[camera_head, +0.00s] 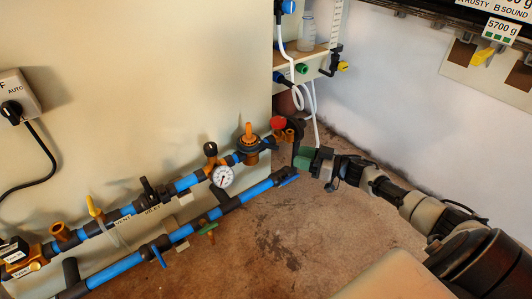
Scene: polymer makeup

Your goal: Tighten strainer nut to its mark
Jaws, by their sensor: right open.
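A blue pipe line (188,181) with black and brass fittings runs along the beige wall, rising from lower left to the middle. A brass fitting with a small label (20,266) sits at its lower left end; I cannot tell for sure whether it is the strainer, and no mark on a nut can be made out. My right gripper (300,155) reaches in from the right, open, beside the line's right end near the red knob (278,123). My left gripper is out of view.
A round gauge (222,177) and an orange-topped brass valve (248,140) stand on the upper pipe. A lower blue pipe (240,198) runs parallel, with a green-handled tap (209,228). A wall shelf (305,66) with white hoses hangs above. The brown floor (270,250) is clear.

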